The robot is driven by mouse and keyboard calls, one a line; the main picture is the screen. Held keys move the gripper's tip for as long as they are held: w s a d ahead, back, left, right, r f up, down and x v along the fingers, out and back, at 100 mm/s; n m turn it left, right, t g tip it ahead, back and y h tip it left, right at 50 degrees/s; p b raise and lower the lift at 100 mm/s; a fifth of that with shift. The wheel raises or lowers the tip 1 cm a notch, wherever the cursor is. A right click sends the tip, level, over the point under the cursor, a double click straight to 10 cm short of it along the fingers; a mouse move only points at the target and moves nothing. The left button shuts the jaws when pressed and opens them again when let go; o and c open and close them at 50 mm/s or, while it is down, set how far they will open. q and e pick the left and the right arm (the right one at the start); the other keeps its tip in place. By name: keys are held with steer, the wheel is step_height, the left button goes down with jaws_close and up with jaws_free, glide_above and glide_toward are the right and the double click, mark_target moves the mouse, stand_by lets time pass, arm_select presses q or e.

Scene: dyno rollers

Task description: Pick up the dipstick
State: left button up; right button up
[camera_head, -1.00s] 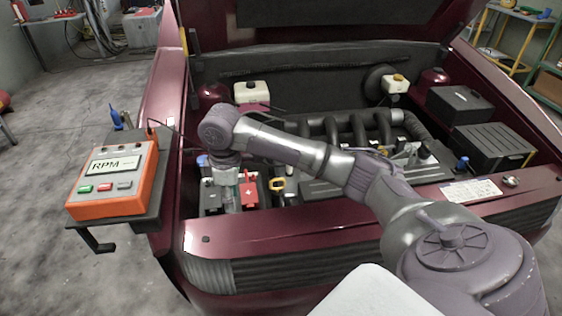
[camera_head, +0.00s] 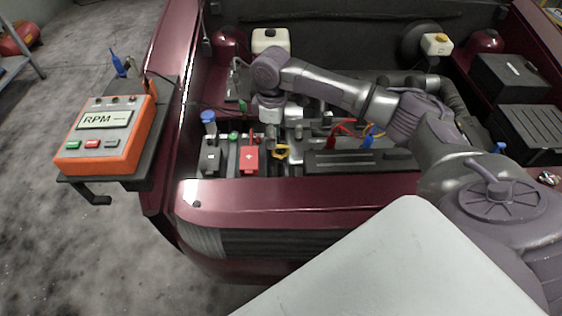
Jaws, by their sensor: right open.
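The dipstick's yellow loop handle (camera_head: 281,152) shows in the engine bay of the dark red car, just right of the red battery terminal cover. Its shaft is hidden below. My right arm reaches in from the right over the engine. My right gripper (camera_head: 271,131) points down, open, just above and slightly left of the handle on the picture. I cannot tell whether it touches the handle. Its fingers are small and partly lost against the engine parts. My left gripper is out of view.
A battery (camera_head: 210,160) with a red terminal cover (camera_head: 249,158) stands beside the handle. Red and blue clips sit on the engine cover (camera_head: 330,163). The car's front edge (camera_head: 290,200) lies nearer me. An orange RPM box (camera_head: 107,136) rests on a side shelf at left.

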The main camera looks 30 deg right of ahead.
mark_target(279, 157)
steer(key=shift+s+a+f, duration=0.15)
steer(key=shift+s+f, duration=0.05)
steer(key=shift+f, duration=0.7)
step_height(279, 157, down, 2)
steer(key=shift+a+f+p, duration=0.1)
steer(key=shift+f+p, duration=0.15)
steer(key=shift+p, duration=0.05)
steer(key=shift+f, duration=0.35)
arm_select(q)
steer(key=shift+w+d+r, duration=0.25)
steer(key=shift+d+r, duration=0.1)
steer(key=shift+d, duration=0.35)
arm_select(e)
jaws_close()
